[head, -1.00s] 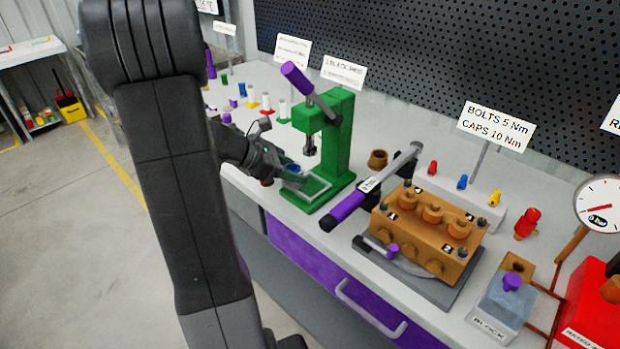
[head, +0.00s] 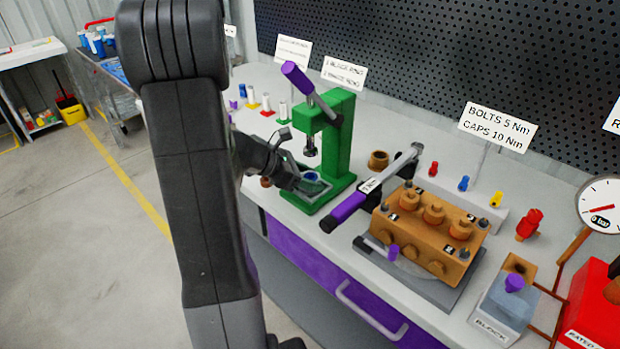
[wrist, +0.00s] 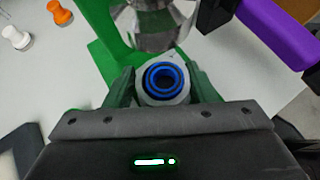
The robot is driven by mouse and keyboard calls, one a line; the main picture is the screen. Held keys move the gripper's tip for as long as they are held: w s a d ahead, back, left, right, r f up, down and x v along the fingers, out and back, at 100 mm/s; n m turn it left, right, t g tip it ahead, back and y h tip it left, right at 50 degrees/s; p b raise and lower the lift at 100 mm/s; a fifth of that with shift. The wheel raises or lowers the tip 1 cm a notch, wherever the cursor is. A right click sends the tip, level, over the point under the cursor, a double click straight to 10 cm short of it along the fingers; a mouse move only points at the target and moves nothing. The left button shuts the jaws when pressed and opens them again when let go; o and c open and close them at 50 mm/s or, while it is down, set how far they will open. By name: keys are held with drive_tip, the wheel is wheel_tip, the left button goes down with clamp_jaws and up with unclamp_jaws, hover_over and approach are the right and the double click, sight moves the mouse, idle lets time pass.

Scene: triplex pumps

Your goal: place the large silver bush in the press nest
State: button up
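The large silver bush (wrist: 183,97) has blue rings in its bore and stands between the two green fingers of my gripper (wrist: 163,88) in the wrist view. The fingers appear closed on its sides. In the head view the bush's blue top (head: 311,177) shows at the tips of my gripper (head: 303,182), over the base of the green press (head: 343,140). The press ram (head: 310,150) is above and slightly behind the bush. The nest is hidden by the bush and fingers, so I cannot tell whether the bush touches it.
A purple-handled torque wrench (head: 348,206) lies right of the press, near an orange pump block (head: 430,230). A brown ring (head: 378,160) sits behind the wrench. Several small coloured-base bushes stand left of the press. The press lever (head: 298,79) is raised.

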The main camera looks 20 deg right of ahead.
drive_tip(key=shift+s, duration=0.15)
drive_tip(key=shift+r, duration=0.2)
drive_tip(key=shift+a+r, duration=0.15)
drive_tip(key=shift+a, duration=0.05)
drive_tip(key=p+v, duration=0.1)
drive_tip(key=v, duration=1)
drive_tip(key=shift+a, duration=0.2)
